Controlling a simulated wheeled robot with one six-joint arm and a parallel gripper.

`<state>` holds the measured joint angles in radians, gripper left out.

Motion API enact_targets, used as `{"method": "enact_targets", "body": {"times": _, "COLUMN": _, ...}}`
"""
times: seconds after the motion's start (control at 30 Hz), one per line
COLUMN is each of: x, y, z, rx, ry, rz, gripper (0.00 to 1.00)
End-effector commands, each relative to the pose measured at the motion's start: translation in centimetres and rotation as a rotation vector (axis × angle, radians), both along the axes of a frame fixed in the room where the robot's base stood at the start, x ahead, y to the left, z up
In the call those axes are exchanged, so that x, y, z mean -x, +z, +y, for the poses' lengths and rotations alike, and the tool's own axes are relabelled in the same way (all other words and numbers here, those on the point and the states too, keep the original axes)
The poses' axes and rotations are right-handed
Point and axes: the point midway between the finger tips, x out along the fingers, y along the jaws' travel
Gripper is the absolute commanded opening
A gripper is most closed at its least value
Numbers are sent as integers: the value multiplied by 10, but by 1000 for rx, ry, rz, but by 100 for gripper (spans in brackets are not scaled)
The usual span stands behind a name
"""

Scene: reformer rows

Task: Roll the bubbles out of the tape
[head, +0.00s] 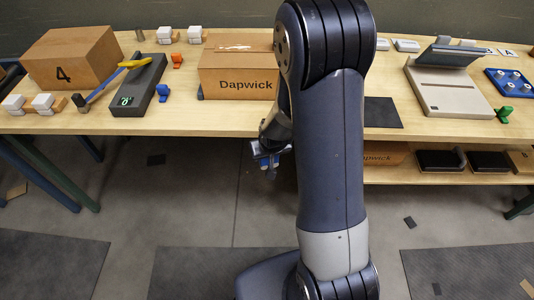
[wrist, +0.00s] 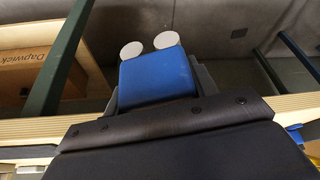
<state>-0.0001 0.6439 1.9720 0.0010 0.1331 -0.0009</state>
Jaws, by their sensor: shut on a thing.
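The Dapwick box (head: 237,84), brown cardboard, stands on the table left of my arm; its right side is hidden behind my arm. A pale strip of tape (head: 235,47) runs along its top; bubbles are too small to tell. My gripper (head: 268,160) hangs in front of the table's front edge, below and in front of the box. In the wrist view, my gripper (wrist: 158,82) is shut on a blue block-like tool (wrist: 158,76) with two pale round discs at its far end. The tool is apart from the box.
A beige press (head: 447,91) stands right. The lower shelf (head: 430,175) holds black trays.

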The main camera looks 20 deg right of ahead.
Motion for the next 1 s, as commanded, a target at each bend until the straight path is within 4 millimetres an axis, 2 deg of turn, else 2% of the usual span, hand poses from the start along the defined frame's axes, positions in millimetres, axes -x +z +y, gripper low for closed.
{"method": "enact_targets", "body": {"times": 0.03, "x": 0, "y": 13, "z": 0, "rx": 0, "ry": 0, "rz": -1, "gripper": 33}}
{"method": "enact_targets", "body": {"times": 0.53, "x": 0, "y": 110, "z": 0, "rx": 0, "ry": 0, "rz": -1, "gripper": 33}}
{"method": "enact_targets", "body": {"times": 0.57, "x": -1, "y": 100, "z": -2, "rx": 0, "ry": 7, "rz": 0, "gripper": 33}}
{"method": "enact_targets", "body": {"times": 0.67, "x": -4, "y": 101, "z": -5, "rx": -1, "ry": 39, "rz": -2, "gripper": 33}}
{"method": "enact_targets", "body": {"times": 1.0, "x": -17, "y": 127, "z": -20, "rx": -2, "ry": 238, "rz": -5, "gripper": 33}}
